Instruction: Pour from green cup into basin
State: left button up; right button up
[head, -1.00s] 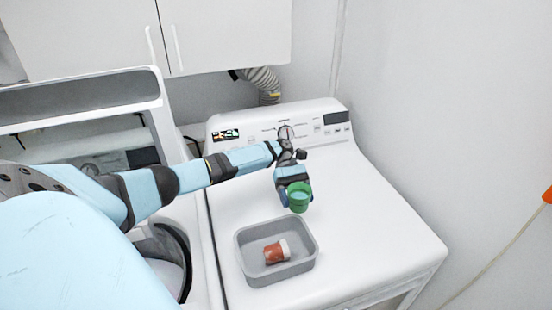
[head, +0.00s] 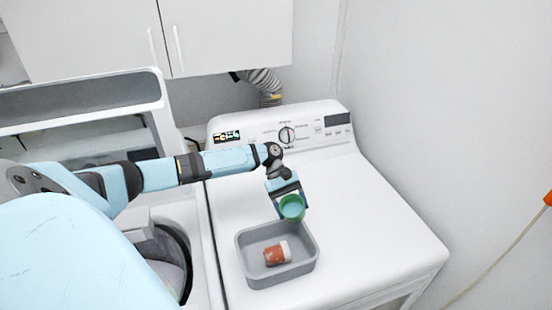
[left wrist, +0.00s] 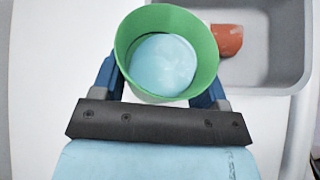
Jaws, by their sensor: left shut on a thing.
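The green cup (head: 292,207) is held by my left gripper (head: 287,199), whose fingers are shut on its sides. In the left wrist view the green cup (left wrist: 167,50) sits between the two blue fingers (left wrist: 165,88), and a light blue round thing (left wrist: 163,64) shows inside it. The grey basin (head: 245,267) lies on the white machine top. The cup is at the basin's back edge in the head view, slightly tilted toward the camera. The basin's corner also shows in the left wrist view (left wrist: 284,77). My right gripper is not seen.
A red and white bottle (head: 275,254) lies in the basin; its red part (left wrist: 228,40) shows in the left wrist view. The white machine top (head: 375,235) is clear to the right. The control panel (head: 300,133) stands behind, and an open washer (head: 165,250) is at left.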

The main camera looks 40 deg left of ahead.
pick_arm(q)
jog(key=shift+s+f, duration=0.2)
jog(key=shift+s+r+t, duration=0.1)
jog(key=shift+t, duration=0.2)
jog(key=shift+s+m, duration=0.1)
jog(key=shift+m, duration=0.2)
jog(key=shift+s+d+r+t, duration=0.15)
jog(key=shift+s+r+t, duration=0.2)
jog(key=shift+s+t, duration=0.05)
jog(key=shift+m+y, duration=0.3)
jog(key=shift+s+r+t, duration=0.15)
jog(key=shift+r+t, duration=0.1)
jog(key=shift+t, duration=0.15)
jog(key=shift+s+d+r+m+t, duration=0.1)
jog(key=shift+r+m+t, duration=0.05)
jog(key=shift+m+t, duration=0.15)
